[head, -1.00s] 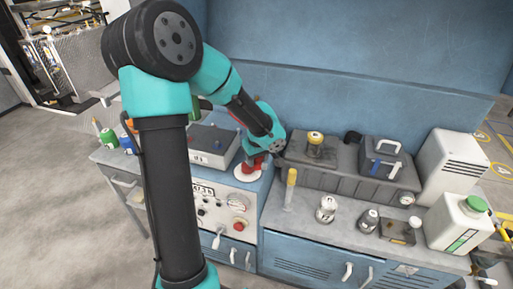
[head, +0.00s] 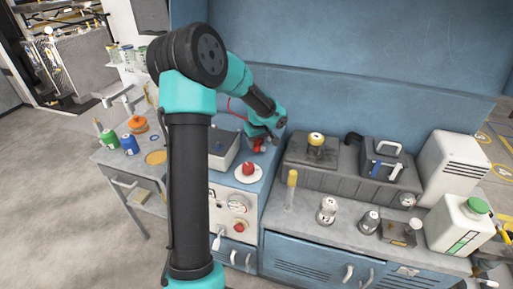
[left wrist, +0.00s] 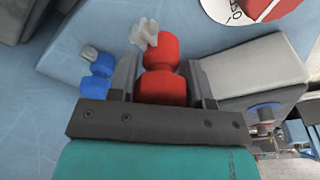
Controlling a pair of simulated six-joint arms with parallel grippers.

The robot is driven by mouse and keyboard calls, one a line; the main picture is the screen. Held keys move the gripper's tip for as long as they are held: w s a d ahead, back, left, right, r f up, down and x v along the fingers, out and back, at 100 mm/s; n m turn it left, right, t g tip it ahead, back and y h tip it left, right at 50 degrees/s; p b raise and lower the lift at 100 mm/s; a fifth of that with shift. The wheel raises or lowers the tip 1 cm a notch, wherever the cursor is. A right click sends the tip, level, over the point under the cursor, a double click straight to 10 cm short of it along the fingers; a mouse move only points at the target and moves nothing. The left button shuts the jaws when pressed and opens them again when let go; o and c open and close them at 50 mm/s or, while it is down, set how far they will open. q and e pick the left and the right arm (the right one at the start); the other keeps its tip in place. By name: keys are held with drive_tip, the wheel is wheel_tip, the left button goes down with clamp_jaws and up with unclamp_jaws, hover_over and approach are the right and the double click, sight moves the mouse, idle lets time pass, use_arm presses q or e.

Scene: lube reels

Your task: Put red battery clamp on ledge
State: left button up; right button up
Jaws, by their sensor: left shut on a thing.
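The red battery clamp (left wrist: 158,70) is between the two fingers of my left gripper (left wrist: 168,88) in the left wrist view, with its pale metal jaws pointing up in the picture. In the head view my left gripper (head: 262,141) is shut on the clamp (head: 259,146), behind the red dial. A blue clamp (left wrist: 97,76) is just left of the left finger in the wrist view. The blue surface (left wrist: 105,30) shows behind both clamps; I cannot tell whether the red clamp touches it. I cannot pick out the ledge with certainty. My right gripper is out of view.
A red dial (head: 249,169) on a white disc sits in front of the gripper. A grey box (head: 222,150) stands to the left and a dark grey case (head: 330,175) to the right. A red cable (head: 233,113) runs behind my left arm. The blue back wall (head: 350,60) rises behind.

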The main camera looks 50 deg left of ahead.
use_arm(q)
drive_tip(key=shift+w+a+f, duration=0.25)
drive_tip(key=shift+a, duration=0.05)
drive_tip(key=shift+f, duration=1.55)
drive_tip(key=shift+f, duration=0.15)
drive_tip(key=o, duration=0.9)
drive_tip(key=shift+o, duration=0.2)
drive_tip(key=r, duration=0.4)
drive_tip(key=d+r, duration=0.1)
drive_tip(key=r, duration=0.7)
drive_tip(key=shift+s+d+r, duration=0.1)
drive_tip(key=shift+s+d, duration=0.2)
drive_tip(key=shift+d, duration=0.1)
